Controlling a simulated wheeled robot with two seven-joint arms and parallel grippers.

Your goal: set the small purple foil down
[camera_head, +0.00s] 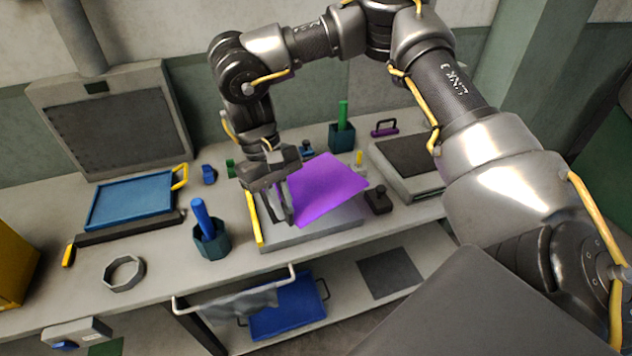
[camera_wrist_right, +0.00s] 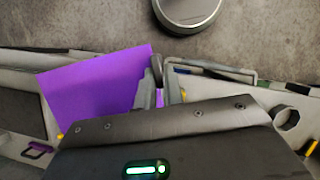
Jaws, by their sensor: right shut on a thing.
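The small purple foil (camera_head: 324,190) is a flat bright sheet, held tilted above a grey slab (camera_head: 315,232) on the bench. My right gripper (camera_head: 283,208) is shut on the foil's left edge. In the right wrist view the foil (camera_wrist_right: 98,92) spreads to the left of the right gripper's fingers (camera_wrist_right: 158,88). The foil hides part of the slab, and I cannot tell whether its lower edge touches it. My left gripper does not show in either view.
A teal pot with a blue handle (camera_head: 211,242) stands left of the slab, and a small dark stamp-like block (camera_head: 378,201) right of it. A blue tray (camera_head: 131,202) and a grey ring (camera_head: 124,273) lie left. A blue tray (camera_head: 288,306) sits on the lower shelf.

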